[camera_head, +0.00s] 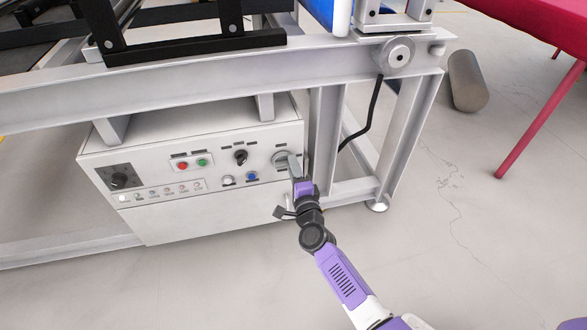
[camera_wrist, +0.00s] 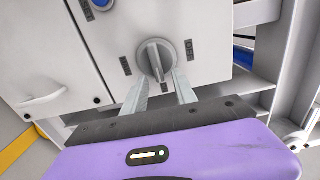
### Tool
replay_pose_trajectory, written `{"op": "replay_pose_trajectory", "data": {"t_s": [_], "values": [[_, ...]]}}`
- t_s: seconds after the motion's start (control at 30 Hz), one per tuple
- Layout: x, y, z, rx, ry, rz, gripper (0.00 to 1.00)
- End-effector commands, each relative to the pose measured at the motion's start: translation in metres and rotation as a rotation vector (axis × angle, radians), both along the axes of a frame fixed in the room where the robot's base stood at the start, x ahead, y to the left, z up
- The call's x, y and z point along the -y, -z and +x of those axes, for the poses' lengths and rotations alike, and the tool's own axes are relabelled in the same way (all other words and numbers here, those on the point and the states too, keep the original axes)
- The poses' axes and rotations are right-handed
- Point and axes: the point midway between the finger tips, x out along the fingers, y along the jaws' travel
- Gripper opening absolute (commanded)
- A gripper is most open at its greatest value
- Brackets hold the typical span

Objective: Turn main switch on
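The main switch is a round grey rotary knob with a raised bar handle, on the right side of the white control box front. It shows in the head view (camera_head: 280,160), partly covered by my gripper, and in the wrist view (camera_wrist: 154,58), where its bar stands nearly upright. My gripper (camera_head: 294,164) is at the switch. In the wrist view my gripper (camera_wrist: 161,80) is open, with one finger on each side of the bar's lower end. I cannot tell whether the fingers touch the knob.
A frame leg (camera_head: 408,130) and black cable (camera_head: 372,115) are to the right.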

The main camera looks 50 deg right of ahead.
Motion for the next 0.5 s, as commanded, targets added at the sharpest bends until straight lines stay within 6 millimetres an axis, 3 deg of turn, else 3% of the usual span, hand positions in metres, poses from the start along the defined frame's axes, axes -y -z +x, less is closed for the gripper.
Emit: {"op": "replay_pose_trajectory", "data": {"t_s": [0.5], "values": [[-0.040, 0.000, -0.058, -0.002, -0.001, 0.000, 0.34]]}}
